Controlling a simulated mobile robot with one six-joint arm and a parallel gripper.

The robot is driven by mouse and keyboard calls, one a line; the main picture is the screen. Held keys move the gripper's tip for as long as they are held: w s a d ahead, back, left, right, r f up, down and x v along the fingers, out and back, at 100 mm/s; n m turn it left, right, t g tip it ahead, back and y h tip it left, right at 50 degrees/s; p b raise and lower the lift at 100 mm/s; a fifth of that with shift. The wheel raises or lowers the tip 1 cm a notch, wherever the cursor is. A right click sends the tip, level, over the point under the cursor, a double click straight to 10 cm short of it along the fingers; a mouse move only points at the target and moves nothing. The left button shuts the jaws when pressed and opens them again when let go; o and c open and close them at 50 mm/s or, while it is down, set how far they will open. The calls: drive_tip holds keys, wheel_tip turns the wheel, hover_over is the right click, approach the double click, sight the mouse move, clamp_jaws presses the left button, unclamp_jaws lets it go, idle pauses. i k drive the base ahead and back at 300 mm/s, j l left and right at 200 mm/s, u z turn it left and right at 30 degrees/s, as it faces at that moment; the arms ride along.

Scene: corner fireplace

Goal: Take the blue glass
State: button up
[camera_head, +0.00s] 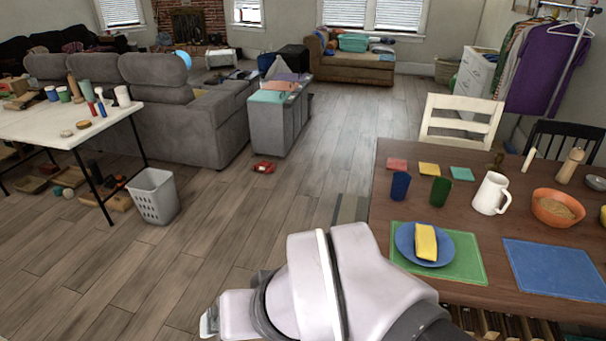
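A dark blue glass (400,186) stands upright near the left edge of the wooden dining table (390,215). A dark green glass (440,191) stands just to its right, a little apart. My white and grey arm fills the bottom middle of the view, to the left of the table and nearer than the glass. My gripper's fingers do not show, so I cannot see whether they are open. Nothing covers the blue glass.
Nearby stand a white pitcher (491,193), an orange bowl (556,209) and a blue plate (406,244) with a yellow item on a green mat (466,262). A blue mat (556,268) lies to the right. The wood floor left of the table is mostly clear; a grey basket (154,197) stands there.

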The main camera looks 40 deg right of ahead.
sight(400, 187)
drive_tip(key=i+j+z, duration=0.2)
drive_tip(key=i, duration=0.35)
drive_tip(key=i+j+z, duration=0.2)
drive_tip(key=i, duration=0.3)
drive_tip(key=i+j+z, duration=0.15)
drive_tip(key=i+j, duration=0.3)
drive_tip(key=i+l+z, duration=0.2)
drive_tip(key=z, duration=0.25)
drive_tip(key=i+l+z, duration=0.15)
drive_tip(key=i+z, duration=0.15)
drive_tip(key=z, duration=0.15)
drive_tip(key=i+z, duration=0.25)
drive_tip(key=z, duration=0.2)
drive_tip(key=i+z, duration=0.3)
drive_tip(key=z, duration=0.15)
drive_tip(key=i+j+z, duration=0.2)
drive_tip(key=z, duration=0.25)
drive_tip(key=i+j+z, duration=0.25)
drive_tip(key=z, duration=0.2)
drive_tip(key=i+z, duration=0.3)
